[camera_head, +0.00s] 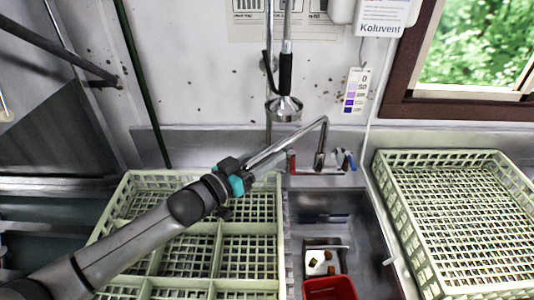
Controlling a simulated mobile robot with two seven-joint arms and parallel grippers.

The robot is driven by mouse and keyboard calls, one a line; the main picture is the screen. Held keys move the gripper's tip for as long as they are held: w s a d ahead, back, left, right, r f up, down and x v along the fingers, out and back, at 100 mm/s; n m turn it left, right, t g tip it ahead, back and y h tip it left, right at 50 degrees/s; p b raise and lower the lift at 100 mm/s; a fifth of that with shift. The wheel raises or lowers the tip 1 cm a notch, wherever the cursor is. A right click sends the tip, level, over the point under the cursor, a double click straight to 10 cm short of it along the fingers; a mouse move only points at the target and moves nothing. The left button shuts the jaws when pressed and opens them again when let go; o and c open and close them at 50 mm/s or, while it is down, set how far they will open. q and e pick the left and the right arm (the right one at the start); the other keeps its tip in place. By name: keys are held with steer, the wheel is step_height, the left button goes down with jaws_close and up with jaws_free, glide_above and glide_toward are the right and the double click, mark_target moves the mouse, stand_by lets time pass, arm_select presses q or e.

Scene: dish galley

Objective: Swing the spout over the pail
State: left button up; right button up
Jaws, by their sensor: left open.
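The chrome spout (290,138) is a bent tube at the tap between a red handle and a blue handle. Its long part slants down to the left, over the divided green rack, and its left end is partly hidden at my left gripper. The red pail (330,288) stands low in the sink, to the right of that end, cut off by the lower picture edge. My left gripper (237,176) is open at the spout's left end. I cannot tell whether its fingers are around the tube or touching it. My right gripper is not in view.
A divided green rack (280,240) lies under my left arm. Another green rack (378,185) stands right of the sink (362,225). A hanging sprayer (284,105) is close behind the spout. A small white tray (310,262) with brown bits sits behind the pail.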

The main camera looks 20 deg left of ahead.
arm_select(q)
steer(key=shift+w+d, duration=0.1)
steer(key=shift+w, duration=0.05)
jaws_close()
stand_by(0.4)
stand_by(1.0)
